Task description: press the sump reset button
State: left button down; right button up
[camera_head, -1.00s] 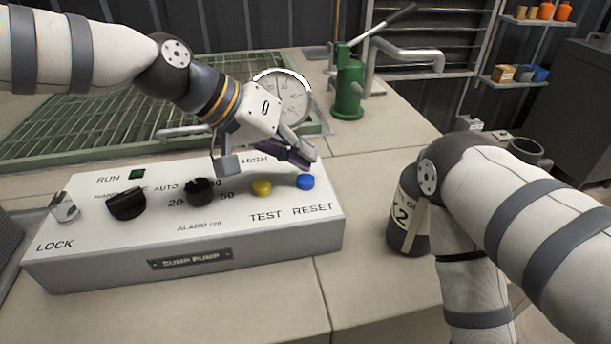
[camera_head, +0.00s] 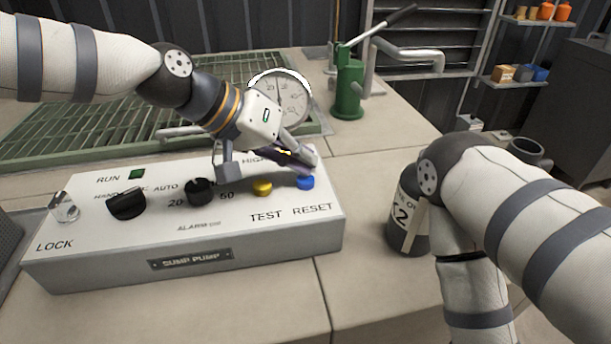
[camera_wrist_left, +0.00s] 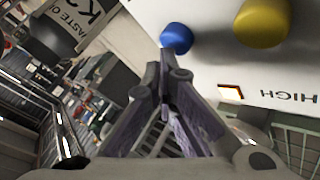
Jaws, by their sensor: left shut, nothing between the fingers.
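The blue reset button (camera_head: 306,182) sits at the right end of the white sump pump panel (camera_head: 120,240), above the printed word RESET. The yellow test button (camera_head: 262,188) is to its left. My left gripper (camera_head: 312,168) is shut and empty, with its fingertips just above and behind the blue button. In the left wrist view, the closed fingertips (camera_wrist_left: 165,58) are close to the blue button (camera_wrist_left: 176,37); I cannot tell if they touch it. The yellow button (camera_wrist_left: 262,22) also shows there. My right arm is at the right, its gripper out of sight.
The panel also carries a black selector (camera_head: 127,204), a black dial (camera_head: 200,191), a green lamp (camera_head: 137,174) and a lock switch (camera_head: 64,206). A round gauge (camera_head: 290,95), a green hand pump (camera_head: 349,88) and a dark bottle (camera_head: 403,235) stand around.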

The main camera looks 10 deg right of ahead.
pick_arm(q)
jog(key=shift+f, duration=0.5)
jog(key=shift+r, duration=0.1)
dwell(0.5)
jog(key=shift+r, duration=0.9)
pick_arm(e)
jog(key=shift+w+r, duration=0.25)
pick_arm(q)
jog(key=shift+r+p, duration=0.65)
jog(key=shift+r, duration=1.9)
pick_arm(e)
jog(key=shift+w+r+t, duration=0.4)
jog(key=shift+w+r, duration=0.2)
jog(key=shift+w, duration=0.05)
